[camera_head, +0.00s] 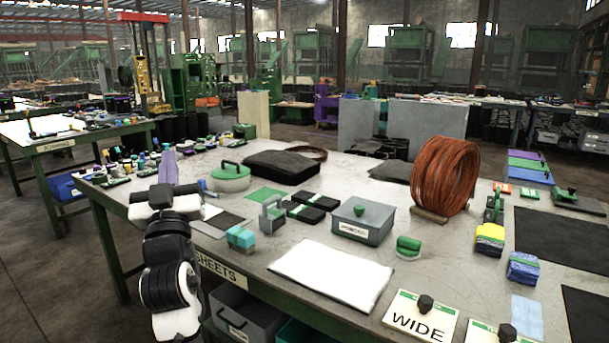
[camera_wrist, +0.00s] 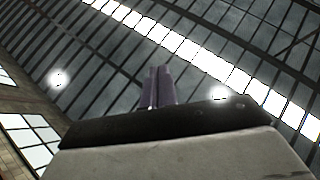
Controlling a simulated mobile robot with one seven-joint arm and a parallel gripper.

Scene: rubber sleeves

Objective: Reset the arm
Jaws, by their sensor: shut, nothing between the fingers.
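My arm rises at the left front of the workbench (camera_head: 330,220) in the head view. My gripper (camera_head: 167,165) has purple fingers that point up, above the bench's left front edge. In the wrist view the two purple fingers (camera_wrist: 158,88) stand close together with nothing between them. The wrist camera faces the roof, so no bench object shows there.
A white sheet (camera_head: 332,274), a grey lidded box (camera_head: 361,221), a green-lidded round pot (camera_head: 230,178) and a coil of orange-brown wire (camera_head: 443,176) stand on the bench. Another table (camera_head: 70,135) stands at the left.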

